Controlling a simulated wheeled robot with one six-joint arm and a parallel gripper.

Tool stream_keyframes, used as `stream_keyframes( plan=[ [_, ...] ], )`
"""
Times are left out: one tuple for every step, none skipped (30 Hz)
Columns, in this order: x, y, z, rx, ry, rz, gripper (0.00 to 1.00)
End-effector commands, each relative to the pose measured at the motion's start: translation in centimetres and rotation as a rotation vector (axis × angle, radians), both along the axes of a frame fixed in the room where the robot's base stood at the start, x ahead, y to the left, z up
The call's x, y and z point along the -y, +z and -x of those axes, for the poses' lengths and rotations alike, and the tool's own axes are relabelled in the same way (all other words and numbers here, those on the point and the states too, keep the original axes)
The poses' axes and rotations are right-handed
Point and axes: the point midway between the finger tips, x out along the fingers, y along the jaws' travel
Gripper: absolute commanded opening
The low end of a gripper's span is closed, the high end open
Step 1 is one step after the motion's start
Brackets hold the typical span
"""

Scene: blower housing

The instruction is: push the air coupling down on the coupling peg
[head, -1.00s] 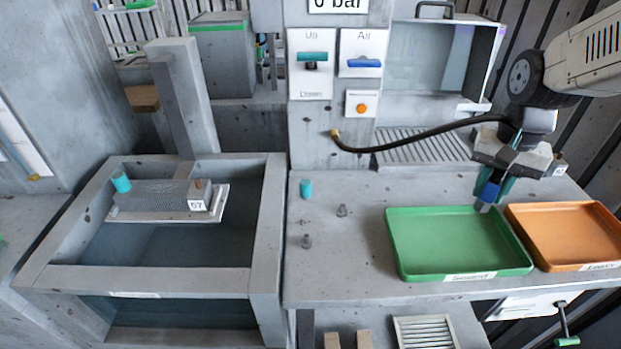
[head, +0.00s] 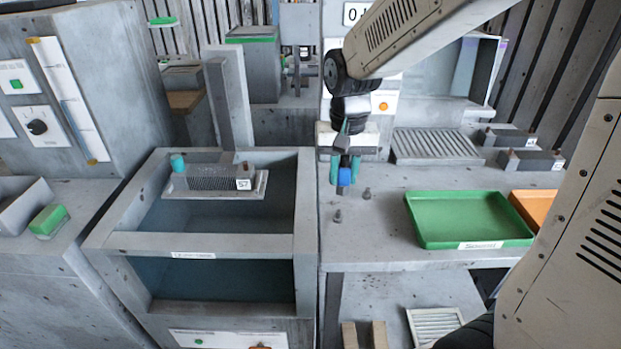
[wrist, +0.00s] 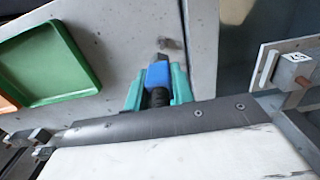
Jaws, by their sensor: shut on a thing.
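My gripper (head: 344,171) is shut on the blue air coupling (head: 344,178) and holds it above the bench near its left edge. In the wrist view the coupling (wrist: 157,75) sits between my teal fingers, its grey nose pointing away from my gripper, with a dark ribbed part behind it. Two short grey pegs stand on the bench, one (head: 338,216) nearer the front and one (head: 367,193) further right. I cannot tell which is the coupling peg. One peg (wrist: 170,44) shows just beyond the nose in the wrist view. Contact between them is not clear.
A green tray (head: 413,232) and an orange tray (head: 526,203) are on the right. A water tank (head: 308,220) on the left has a grey finned block (head: 210,178) marked 57 with a teal plug (head: 178,163). A slatted grey rack (head: 437,147) stands behind.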

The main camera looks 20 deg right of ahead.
Motion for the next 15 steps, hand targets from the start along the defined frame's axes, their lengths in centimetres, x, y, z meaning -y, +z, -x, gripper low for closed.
stream_keyframes(
  plan=[
    [0.1,-0.1,0.0,-0.001,-0.001,0.000,0.00],
    [0.1,-0.3,0.0,-0.001,-0.001,0.001,0.00],
    [0.1,-0.5,0.0,-0.001,-0.001,0.001,0.00],
    [0.1,-0.7,0.0,-0.001,-0.001,0.001,0.00],
    [0.1,-0.9,0.0,-0.001,-0.001,0.001,0.00],
    [0.1,-1.2,0.0,-0.001,-0.001,0.001,0.00],
    [0.1,-1.5,0.0,-0.002,-0.001,0.000,0.00],
    [0.1,-1.7,0.0,-0.002,-0.001,0.000,0.00],
    [0.1,-2.0,0.0,-0.001,-0.001,0.001,0.00],
    [0.0,-2.3,0.0,-0.001,-0.001,0.001,0.00],
    [0.0,-2.5,0.0,-0.002,-0.001,0.000,0.00],
    [0.0,-2.8,0.0,-0.003,0.000,0.000,0.00],
    [0.0,-3.0,0.0,-0.002,0.000,0.000,0.00],
    [0.0,-3.2,0.0,-0.001,0.000,0.001,0.00],
    [0.0,-3.4,0.0,-0.001,0.000,0.000,0.00]
  ],
)
